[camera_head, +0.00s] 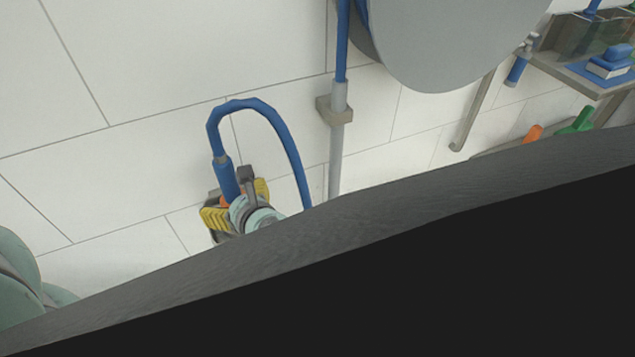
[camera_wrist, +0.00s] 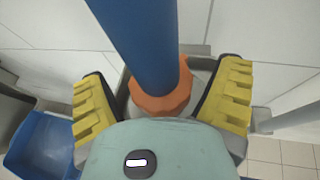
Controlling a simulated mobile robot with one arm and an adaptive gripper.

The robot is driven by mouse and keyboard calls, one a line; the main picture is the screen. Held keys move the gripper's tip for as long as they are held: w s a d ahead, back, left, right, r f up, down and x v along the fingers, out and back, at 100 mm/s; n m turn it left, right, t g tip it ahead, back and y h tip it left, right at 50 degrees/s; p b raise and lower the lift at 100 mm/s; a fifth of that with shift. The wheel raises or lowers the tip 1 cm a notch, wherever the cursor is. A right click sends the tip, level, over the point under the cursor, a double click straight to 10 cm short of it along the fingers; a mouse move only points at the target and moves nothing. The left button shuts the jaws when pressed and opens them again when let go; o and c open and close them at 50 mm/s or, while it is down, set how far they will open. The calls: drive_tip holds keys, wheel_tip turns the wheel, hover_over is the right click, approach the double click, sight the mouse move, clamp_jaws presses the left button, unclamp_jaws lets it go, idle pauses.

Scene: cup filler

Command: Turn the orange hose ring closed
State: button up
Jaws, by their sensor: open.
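The orange hose ring (camera_wrist: 160,98) shows in the wrist view at the lower end of the thick blue hose (camera_wrist: 143,40). My gripper (camera_wrist: 165,105) is open, with one yellow ribbed finger on each side of the ring. A gap shows between each finger and the ring, so they look apart. My wrist housing hides the ring's near side. In the head view my gripper (camera_head: 234,205) is around the hose's lower end, and only a small bit of the orange ring (camera_head: 225,201) shows. The blue hose (camera_head: 258,104) arches over there and comes down again to the right.
A grey vertical pipe (camera_head: 336,150) with a bracket stands right of the hose. A large grey round body (camera_head: 440,40) hangs above. A blue bin (camera_wrist: 40,145) is at lower left in the wrist view. A dark surface (camera_head: 400,260) blocks the head view's lower part.

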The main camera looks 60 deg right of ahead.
drive_tip(key=c, duration=1.2)
